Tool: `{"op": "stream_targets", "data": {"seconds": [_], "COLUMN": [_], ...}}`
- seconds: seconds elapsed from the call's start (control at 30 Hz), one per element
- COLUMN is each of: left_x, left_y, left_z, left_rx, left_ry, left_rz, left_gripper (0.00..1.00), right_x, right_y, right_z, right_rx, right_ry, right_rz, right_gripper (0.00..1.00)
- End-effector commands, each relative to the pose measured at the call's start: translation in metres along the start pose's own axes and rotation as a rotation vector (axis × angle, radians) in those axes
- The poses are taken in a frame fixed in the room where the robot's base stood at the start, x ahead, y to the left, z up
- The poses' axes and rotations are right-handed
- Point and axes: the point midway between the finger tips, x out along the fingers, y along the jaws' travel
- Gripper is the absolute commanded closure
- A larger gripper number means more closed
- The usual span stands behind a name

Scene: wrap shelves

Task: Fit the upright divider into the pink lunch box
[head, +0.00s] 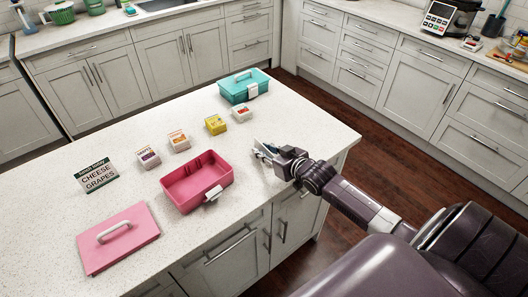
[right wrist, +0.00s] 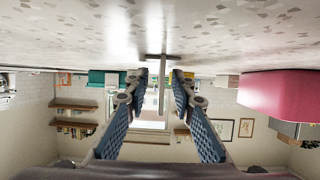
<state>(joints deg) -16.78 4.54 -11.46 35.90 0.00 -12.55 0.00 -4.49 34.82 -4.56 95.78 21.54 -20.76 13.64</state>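The open pink lunch box (head: 190,204) sits on the white counter with a pale latch at its front; it also shows at the right of the right wrist view (right wrist: 275,95). Its inside looks empty in the head view. The upright divider (right wrist: 163,88) is a thin grey plate with a wider foot, standing on the counter right of the box. My right gripper (head: 265,151) is open low over the counter. In the right wrist view its fingers (right wrist: 160,92) are on either side of the divider, with gaps showing. My left gripper is out of view.
The pink lid (head: 118,240) lies at the front left. A sign (head: 97,175) and several small food boxes (head: 179,141) stand behind the pink box. A teal lunch box (head: 240,92) is at the back. Bare counter lies between the pink box and my right gripper.

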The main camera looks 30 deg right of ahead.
Motion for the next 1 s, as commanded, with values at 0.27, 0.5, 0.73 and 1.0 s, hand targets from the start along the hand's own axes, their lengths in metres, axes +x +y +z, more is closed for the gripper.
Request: {"op": "stream_targets", "data": {"seconds": [0.27,0.5,0.73,1.0], "left_x": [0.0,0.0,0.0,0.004], "left_y": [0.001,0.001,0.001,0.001], "left_z": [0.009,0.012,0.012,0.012], "left_rx": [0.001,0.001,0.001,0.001], "left_ry": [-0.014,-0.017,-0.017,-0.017], "left_rz": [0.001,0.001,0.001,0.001], "left_gripper": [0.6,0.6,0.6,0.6], "right_x": [0.0,0.0,-0.001,-0.014], "right_y": [0.0,0.0,0.0,0.0], "right_z": [0.0,0.0,-0.003,-0.035], "right_rx": [0.0,0.0,0.0,-0.002], "right_ry": [0.0,0.001,0.002,0.006], "right_rz": [0.0,0.0,0.0,-0.001], "right_gripper": [0.98,1.0,1.0,1.0]}}
